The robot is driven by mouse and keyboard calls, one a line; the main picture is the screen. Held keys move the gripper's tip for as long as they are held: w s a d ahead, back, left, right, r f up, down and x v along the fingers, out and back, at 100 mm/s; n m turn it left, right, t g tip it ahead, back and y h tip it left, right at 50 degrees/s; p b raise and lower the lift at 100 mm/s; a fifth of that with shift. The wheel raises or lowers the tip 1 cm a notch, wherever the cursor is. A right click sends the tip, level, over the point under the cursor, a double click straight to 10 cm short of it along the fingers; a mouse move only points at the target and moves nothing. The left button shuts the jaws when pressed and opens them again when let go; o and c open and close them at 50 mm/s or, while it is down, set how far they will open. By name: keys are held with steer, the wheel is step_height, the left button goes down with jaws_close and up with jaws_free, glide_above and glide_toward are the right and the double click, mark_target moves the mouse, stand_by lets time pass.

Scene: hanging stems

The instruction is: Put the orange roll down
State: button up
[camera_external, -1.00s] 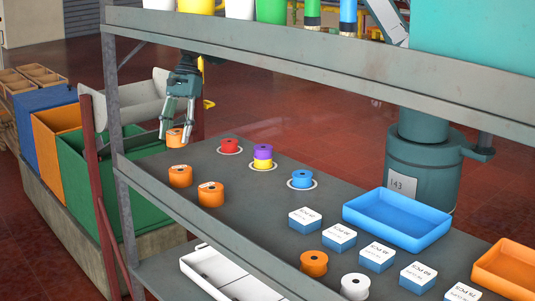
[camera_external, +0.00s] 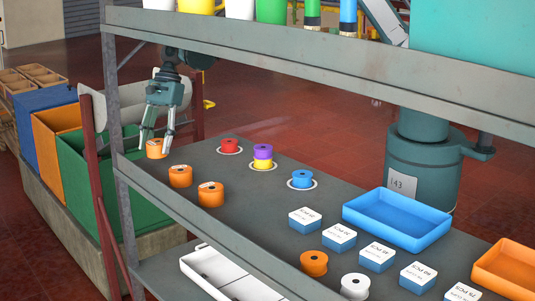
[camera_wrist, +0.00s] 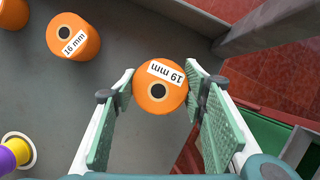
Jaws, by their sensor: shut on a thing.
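An orange roll labelled "19 mm" (camera_wrist: 158,100) is between the two fingers of my gripper (camera_wrist: 160,76), which are shut on its sides. In the external view the held roll (camera_external: 154,150) is at the far left end of the grey shelf, under my gripper (camera_external: 157,140). It looks upright and low; I cannot tell if it touches the shelf. In the wrist view it overlaps the area near the shelf edge. Two other orange rolls stand near it along the shelf's left edge, one nearer (camera_external: 180,177) and one further along (camera_external: 210,195).
The grey shelf (camera_external: 240,215) also holds a red roll (camera_external: 230,145), a purple roll (camera_external: 263,151) on a yellow one (camera_external: 262,164), a blue roll (camera_external: 302,178) and a blue tray (camera_external: 400,232). A green bin (camera_external: 85,180) stands beyond the edge. An upper shelf (camera_external: 300,65) hangs above.

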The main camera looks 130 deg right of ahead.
mark_target(155, 155)
steer(key=shift+w+a, duration=0.15)
steer(key=shift+w, duration=0.05)
steer(key=shift+x, duration=1.5)
steer(key=shift+s+f, duration=0.2)
steer(key=shift+f, duration=0.15)
steer(key=shift+f, duration=0.2)
steer(key=o, duration=1)
steer(key=shift+r, duration=0.15)
steer(key=shift+v, duration=3.75)
